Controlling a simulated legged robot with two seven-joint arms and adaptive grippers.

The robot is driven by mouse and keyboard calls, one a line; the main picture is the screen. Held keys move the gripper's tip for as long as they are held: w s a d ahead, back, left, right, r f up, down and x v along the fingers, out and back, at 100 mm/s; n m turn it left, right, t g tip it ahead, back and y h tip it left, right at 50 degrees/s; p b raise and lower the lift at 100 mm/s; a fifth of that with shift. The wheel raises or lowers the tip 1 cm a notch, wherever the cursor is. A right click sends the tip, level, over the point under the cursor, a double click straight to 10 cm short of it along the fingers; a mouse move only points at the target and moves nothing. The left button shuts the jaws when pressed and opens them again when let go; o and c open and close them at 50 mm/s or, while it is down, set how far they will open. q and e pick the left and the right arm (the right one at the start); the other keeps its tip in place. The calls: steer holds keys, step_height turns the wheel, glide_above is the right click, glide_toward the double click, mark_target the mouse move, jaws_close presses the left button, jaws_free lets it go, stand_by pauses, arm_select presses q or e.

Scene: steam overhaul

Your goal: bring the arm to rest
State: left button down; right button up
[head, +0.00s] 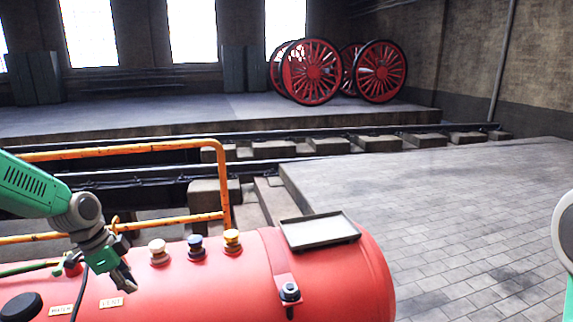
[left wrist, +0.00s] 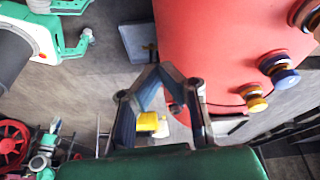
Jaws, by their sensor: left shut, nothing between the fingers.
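My left gripper (head: 124,281) hangs over the left part of the red boiler (head: 240,270), close above its top near the VENT label (head: 111,302). In the left wrist view its fingers (left wrist: 162,75) come together at the tips with nothing held between them. The left arm comes in from the left edge, bent downward at the wrist. Part of my right arm shows at the right edge of the head view; its gripper is out of the picture.
An orange handrail (head: 219,180) runs behind. Paved floor (head: 450,230) lies clear to the right.

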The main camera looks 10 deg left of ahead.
arm_select(q)
steer(key=s+d+f+n+y, duration=0.1)
steer(key=s+d+f+n, duration=0.1)
steer(key=s+d+f, duration=0.3)
steer(key=s+d+f+n, duration=0.2)
steer(key=s+d+f, duration=0.1)
steer(key=d+f, duration=0.4)
steer(key=s+d+f+n+y, duration=0.1)
steer(key=s+d+f+n, duration=0.1)
steer(key=s, duration=0.8)
steer(key=s+d+f+n+g+y, duration=0.1)
steer(key=s+d+f+n, duration=0.2)
steer(key=s, duration=0.7)
steer(key=shift+d+n, duration=0.6)
steer(key=shift+d, duration=0.4)
steer(key=shift+f, duration=0.1)
